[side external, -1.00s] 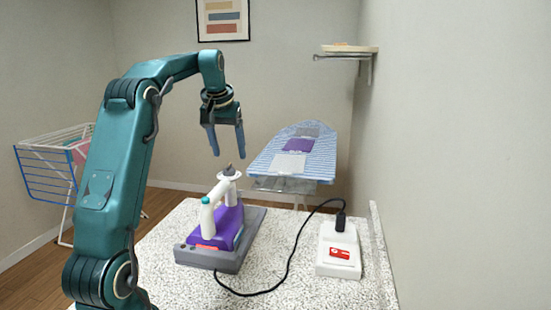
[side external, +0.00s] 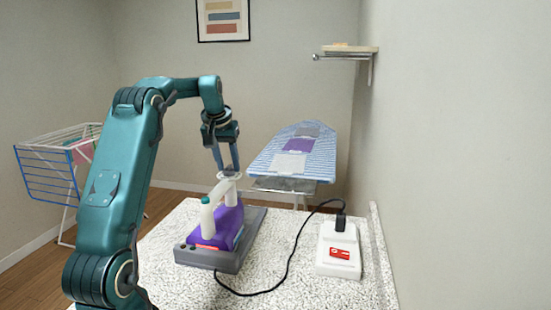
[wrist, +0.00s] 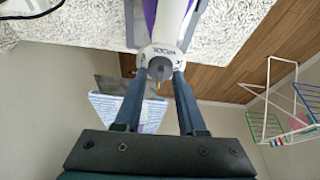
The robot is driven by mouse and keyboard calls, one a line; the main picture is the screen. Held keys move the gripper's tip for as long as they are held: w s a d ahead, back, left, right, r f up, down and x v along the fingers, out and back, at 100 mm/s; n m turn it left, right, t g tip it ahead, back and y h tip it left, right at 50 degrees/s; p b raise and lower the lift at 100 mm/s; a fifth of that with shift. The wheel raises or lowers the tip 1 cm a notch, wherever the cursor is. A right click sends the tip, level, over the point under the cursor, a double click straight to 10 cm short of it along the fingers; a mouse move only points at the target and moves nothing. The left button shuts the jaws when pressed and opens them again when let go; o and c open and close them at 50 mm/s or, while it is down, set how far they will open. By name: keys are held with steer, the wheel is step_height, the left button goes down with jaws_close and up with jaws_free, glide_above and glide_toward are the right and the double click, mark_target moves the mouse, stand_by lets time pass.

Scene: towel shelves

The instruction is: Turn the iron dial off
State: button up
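The purple and white iron (side external: 222,222) rests on a grey base on the speckled counter. Its dial (side external: 229,176) is a white disc with a grey knob on top of the handle's far end. In the wrist view the dial (wrist: 160,53) shows lettering around its rim, and the grey knob (wrist: 160,69) faces the camera. My gripper (side external: 228,166) points down just over the dial. In the wrist view its two fingers (wrist: 160,75) are open, one on each side of the knob, with gaps visible. Whether the fingertips touch the disc is unclear.
A black cord runs from the iron's base to a white socket box (side external: 339,250) with a red label at the right. An ironing board (side external: 300,165) stands behind the counter. A drying rack (side external: 50,165) stands at the left. A wall shelf (side external: 350,50) is high at the right.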

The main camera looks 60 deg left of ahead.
jaws_close()
steer(key=shift+m, duration=0.5)
steer(key=o, duration=0.8)
jaws_free()
steer(key=shift+v, duration=2.6)
steer(key=shift+a, duration=0.1)
